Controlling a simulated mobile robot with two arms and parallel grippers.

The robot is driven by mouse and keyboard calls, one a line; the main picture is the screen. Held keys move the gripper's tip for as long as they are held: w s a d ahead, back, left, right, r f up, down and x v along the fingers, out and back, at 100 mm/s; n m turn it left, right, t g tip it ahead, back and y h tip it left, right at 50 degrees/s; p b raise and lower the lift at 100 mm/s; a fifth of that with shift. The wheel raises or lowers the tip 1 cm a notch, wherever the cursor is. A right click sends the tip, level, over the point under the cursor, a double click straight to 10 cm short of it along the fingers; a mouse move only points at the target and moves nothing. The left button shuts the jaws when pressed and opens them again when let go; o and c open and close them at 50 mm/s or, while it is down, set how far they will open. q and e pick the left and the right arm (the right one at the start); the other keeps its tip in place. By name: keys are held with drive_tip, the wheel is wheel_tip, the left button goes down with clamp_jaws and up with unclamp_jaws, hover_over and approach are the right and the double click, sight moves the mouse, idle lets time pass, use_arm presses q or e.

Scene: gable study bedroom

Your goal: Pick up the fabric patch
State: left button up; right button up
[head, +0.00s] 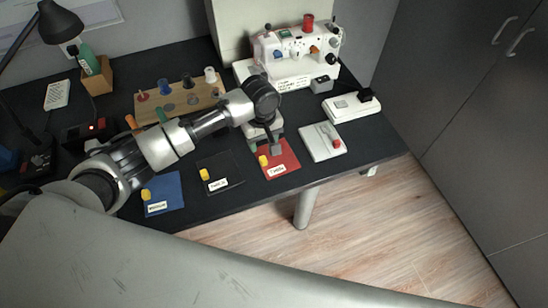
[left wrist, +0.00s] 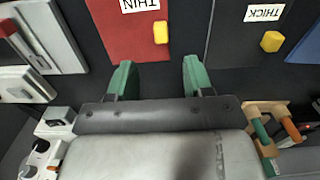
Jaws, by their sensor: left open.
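Three flat fabric patches lie along the front of the dark desk, each with a label and a yellow tab. The red patch (head: 284,157), marked THIN, is rightmost, the black one (head: 226,170) is in the middle, and the blue one (head: 166,186) is at left. My left gripper (head: 277,149) hangs over the red patch's back part and partly hides it. In the left wrist view its two green fingers (left wrist: 160,78) are apart with nothing between them. The red patch (left wrist: 120,38) and its yellow tab (left wrist: 160,32) lie beyond the fingertips. My right gripper is not in view.
A white sewing machine (head: 296,48) stands at the back right. A wooden spool rack (head: 150,108) stands behind my left arm. A pale board with a red knob (head: 322,143) lies right of the red patch. A lamp (head: 61,22) rises at far left.

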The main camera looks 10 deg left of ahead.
sight(263, 159)
use_arm(q)
wheel_tip(263, 159, down, 8)
drive_tip(key=shift+s+f, duration=0.1)
drive_tip(key=shift+f, duration=0.05)
clamp_jaws()
idle(0.5)
drive_tip(key=r, duration=0.4)
drive_tip(key=shift+d+r, duration=0.2)
drive_tip(key=shift+r, duration=0.05)
drive_tip(key=w+d+r+b, duration=0.2)
drive_tip(key=d+r, duration=0.4)
drive_tip(key=d, duration=0.4)
drive_tip(key=shift+w+d+r, duration=0.3)
drive_tip(key=shift+w+d, duration=0.05)
drive_tip(key=shift+w, duration=0.5)
